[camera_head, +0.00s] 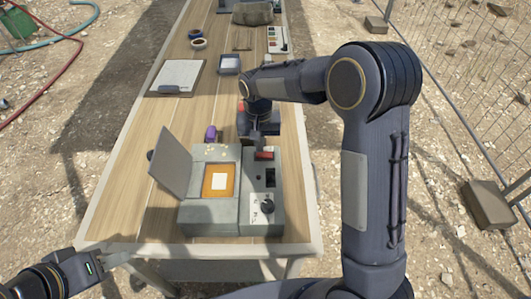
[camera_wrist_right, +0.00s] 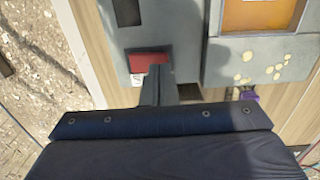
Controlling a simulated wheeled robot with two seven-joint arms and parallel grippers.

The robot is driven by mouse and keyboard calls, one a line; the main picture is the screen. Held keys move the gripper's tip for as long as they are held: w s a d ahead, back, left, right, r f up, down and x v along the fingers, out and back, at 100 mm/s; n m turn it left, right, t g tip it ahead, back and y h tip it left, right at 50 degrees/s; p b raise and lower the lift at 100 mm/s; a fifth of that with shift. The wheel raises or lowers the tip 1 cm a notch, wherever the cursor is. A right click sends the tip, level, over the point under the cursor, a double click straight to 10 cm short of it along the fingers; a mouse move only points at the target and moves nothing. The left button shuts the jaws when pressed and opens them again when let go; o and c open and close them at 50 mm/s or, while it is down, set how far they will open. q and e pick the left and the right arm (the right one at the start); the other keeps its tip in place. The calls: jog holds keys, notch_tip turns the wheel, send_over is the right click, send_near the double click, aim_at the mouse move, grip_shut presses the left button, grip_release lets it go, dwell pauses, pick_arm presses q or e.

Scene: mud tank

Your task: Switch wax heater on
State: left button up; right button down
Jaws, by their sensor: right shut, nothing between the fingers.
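The wax heater (camera_head: 208,215) is a grey box near the front of the wooden table, its lid (camera_head: 172,160) open to the left.
A small purple object (camera_head: 211,133) stands behind the heater. Further back lie a clipboard (camera_head: 178,76), a small tray (camera_head: 229,64), tape rolls (camera_head: 198,43) and a colour card (camera_head: 277,41). The table left of the heater is clear. A wire fence runs at right.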

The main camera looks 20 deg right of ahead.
jog(key=shift+f+b, duration=0.5)
jog(key=shift+f, duration=0.25)
jog(key=shift+r, duration=0.15)
jog(key=shift+r+p, duration=2.75)
jog(key=shift+r, duration=0.65)
jog(key=s+d+r+t+y, duration=0.25)
jog(key=s+d+r, duration=0.35)
jog(key=s+r, duration=0.55)
jog(key=s+f+n+t+y, duration=0.1)
jog(key=s+f+t, duration=0.1)
jog(key=s, duration=1.4)
jog(key=shift+s+n+t, duration=0.25)
jog(key=shift+n+t, duration=0.05)
jog(key=shift+t, duration=0.25)
